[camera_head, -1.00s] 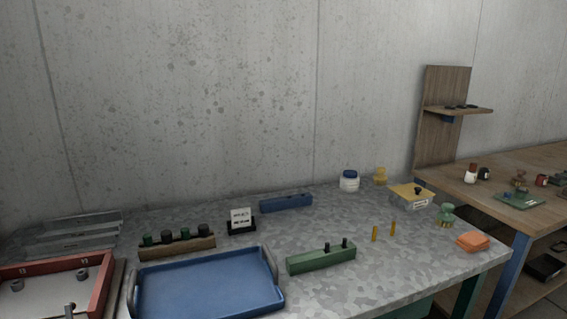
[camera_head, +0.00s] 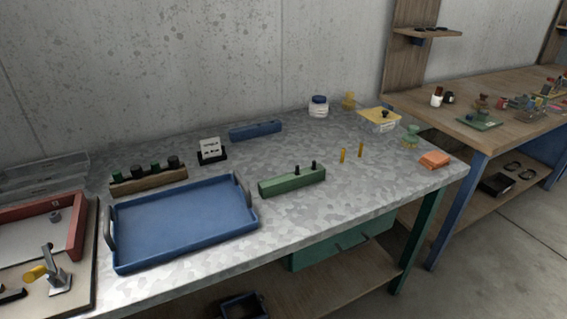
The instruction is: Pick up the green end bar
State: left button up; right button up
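A green bar (camera_head: 292,181) lies on the grey mottled tabletop, just right of the blue tray. Two small black pegs stand up from its top near its right end. It is in full view with nothing covering it. Neither of my grippers shows in the head view.
The blue tray (camera_head: 181,262) is empty. A blue bar (camera_head: 255,131) lies behind the green bar, and two yellow pegs (camera_head: 342,155) stand to its right. A wooden block with dark knobs (camera_head: 149,181), a small sign (camera_head: 210,149) and a red-framed fixture (camera_head: 76,240) are to the left.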

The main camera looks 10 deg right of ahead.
aim_at(271, 187)
jog(key=i+l+u, duration=0.1)
jog(key=l, duration=0.35)
jog(key=i+l+u, duration=0.1)
jog(key=l, duration=0.4)
jog(key=i+l+u, duration=0.1)
jog(key=l, duration=0.35)
jog(key=i+l+u, duration=0.1)
jog(key=i+l, duration=0.15)
jog(key=l, duration=0.25)
